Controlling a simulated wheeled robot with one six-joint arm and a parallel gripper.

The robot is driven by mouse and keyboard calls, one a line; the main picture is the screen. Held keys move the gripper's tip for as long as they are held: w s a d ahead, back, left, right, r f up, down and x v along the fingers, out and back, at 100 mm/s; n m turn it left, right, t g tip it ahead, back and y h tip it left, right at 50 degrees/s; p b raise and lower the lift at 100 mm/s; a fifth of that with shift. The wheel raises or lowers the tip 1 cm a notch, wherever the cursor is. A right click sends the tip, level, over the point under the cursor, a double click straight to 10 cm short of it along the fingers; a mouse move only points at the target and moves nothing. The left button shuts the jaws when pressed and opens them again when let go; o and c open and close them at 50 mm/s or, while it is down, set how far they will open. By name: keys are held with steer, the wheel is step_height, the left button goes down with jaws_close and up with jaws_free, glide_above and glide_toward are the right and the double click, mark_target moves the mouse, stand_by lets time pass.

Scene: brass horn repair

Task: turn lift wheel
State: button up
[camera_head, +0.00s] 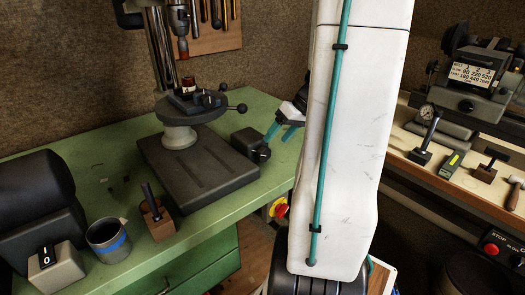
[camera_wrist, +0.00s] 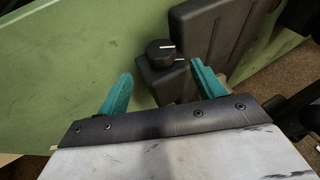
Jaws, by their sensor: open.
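A black round knob with a white line (camera_wrist: 160,52) sits on a small dark box (camera_wrist: 168,82) in the wrist view. It appears to be the lift wheel, but no label shows. In the head view the box (camera_head: 247,142) stands at the right edge of the drill press base (camera_head: 190,178), and its knob (camera_head: 264,153) is small on the right side. My gripper (camera_head: 279,132) is open and empty just right of the box. In the wrist view its teal fingers (camera_wrist: 161,71) point towards the box, one on either side of the knob, apart from it.

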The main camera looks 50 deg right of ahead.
mark_target(268, 149)
steer(key=x, duration=0.7)
steer(key=shift+w+a+f, duration=0.1)
steer(key=shift+f, duration=0.05)
steer(key=c, duration=1)
